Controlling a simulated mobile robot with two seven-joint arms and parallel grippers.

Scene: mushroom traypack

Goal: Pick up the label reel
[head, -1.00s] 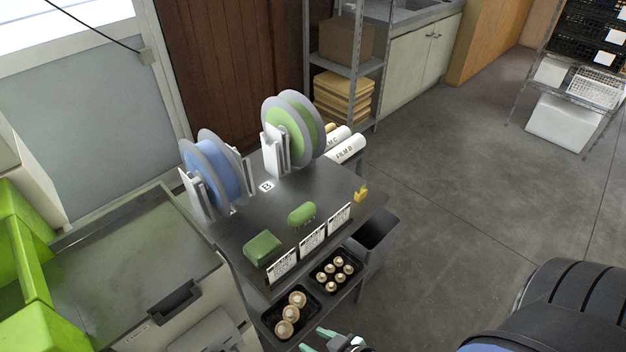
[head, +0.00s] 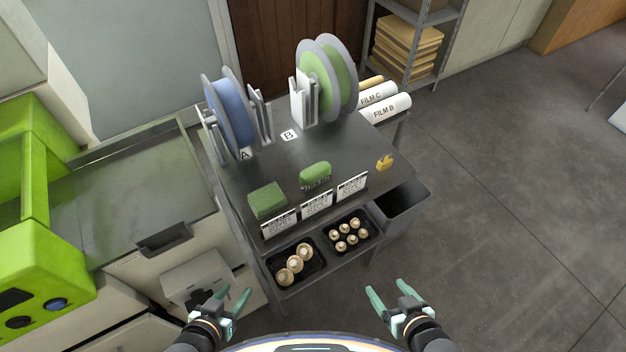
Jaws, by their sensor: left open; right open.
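Two label reels stand upright in holders at the back of the dark table (head: 262,165). The blue reel (head: 233,112) with grey flanges is on the left, by a tag marked A. The green reel (head: 318,78) with grey flanges is to its right, by a tag marked B. My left gripper (head: 233,298) is open and empty, in front of the table and low in the picture. My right gripper (head: 387,297) is open and empty, to the right of it. Both are well apart from the reels.
On the table are a green block (head: 267,200), a green brush (head: 315,174), a yellow item (head: 384,163) and printed cards (head: 317,204). Mushroom trays (head: 348,236) sit on a lower shelf. A dark bin (head: 402,207) is at right. A green machine (head: 45,262) stands left. The right floor is clear.

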